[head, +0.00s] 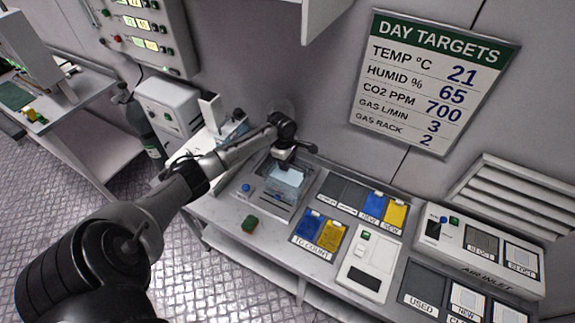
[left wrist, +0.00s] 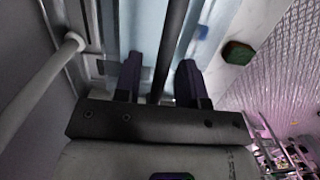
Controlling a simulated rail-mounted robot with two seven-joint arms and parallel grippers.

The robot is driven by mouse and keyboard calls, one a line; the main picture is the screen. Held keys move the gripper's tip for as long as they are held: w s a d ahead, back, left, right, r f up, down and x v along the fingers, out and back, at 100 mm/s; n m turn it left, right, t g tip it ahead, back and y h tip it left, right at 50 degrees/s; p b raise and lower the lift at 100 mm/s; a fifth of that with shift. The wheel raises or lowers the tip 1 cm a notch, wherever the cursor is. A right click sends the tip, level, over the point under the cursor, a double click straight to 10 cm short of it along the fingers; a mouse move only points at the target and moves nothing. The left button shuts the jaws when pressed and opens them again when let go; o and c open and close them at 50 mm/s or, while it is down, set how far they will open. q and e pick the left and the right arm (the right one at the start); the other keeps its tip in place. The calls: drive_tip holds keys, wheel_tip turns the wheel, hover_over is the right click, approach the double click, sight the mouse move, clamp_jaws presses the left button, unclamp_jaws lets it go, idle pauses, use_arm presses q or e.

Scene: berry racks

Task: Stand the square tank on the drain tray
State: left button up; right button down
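The square tank (head: 287,177) is a clear, pale blue box. It appears to stand in the grey tray (head: 262,202) on the bench, which looks like the drain tray. My left gripper (head: 284,166) is right above the tank. In the left wrist view, its two dark fingers (left wrist: 160,75) are apart, with a dark bar (left wrist: 172,30) running between them. A gap shows between the left finger and the bar; contact at the right finger is unclear. Pale blue tank walls show beyond the fingers. The tank's base is partly hidden. My right gripper is not in view.
A green block (head: 249,224) lies at the bench's front edge. A white machine (head: 168,106) and another bluish clear container (head: 232,128) stand behind my arm. Blue and yellow cards (head: 320,232), a white device (head: 367,258) and an air inlet box (head: 480,250) are to the right.

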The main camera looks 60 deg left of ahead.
use_arm(q)
drive_tip(key=r, duration=0.6)
drive_tip(key=a+r, duration=0.1)
drive_tip(key=r, duration=0.2)
drive_tip(key=shift+s+r+p, duration=0.1)
drive_tip(key=shift+s+p, duration=0.1)
drive_tip(key=shift+p, duration=0.1)
drive_tip(key=s+d+f+m, duration=0.5)
drive_tip(key=d+f+m, duration=0.2)
drive_tip(key=d, duration=0.3)
drive_tip(key=s+d+f+m, duration=0.5)
drive_tip(key=d+f+m, duration=0.15)
drive_tip(key=d, duration=0.45)
drive_tip(key=s+d+r+m+t+y, duration=0.1)
drive_tip(key=s+d+r+m+t, duration=0.2)
drive_tip(key=s+d+m, duration=0.9)
drive_tip(key=s+d+r, duration=0.2)
drive_tip(key=s, duration=0.1)
drive_tip(key=shift+s+r+m, duration=0.3)
drive_tip(key=shift+m, duration=0.05)
drive_tip(key=shift+o, duration=0.4)
drive_tip(key=shift+a, duration=0.1)
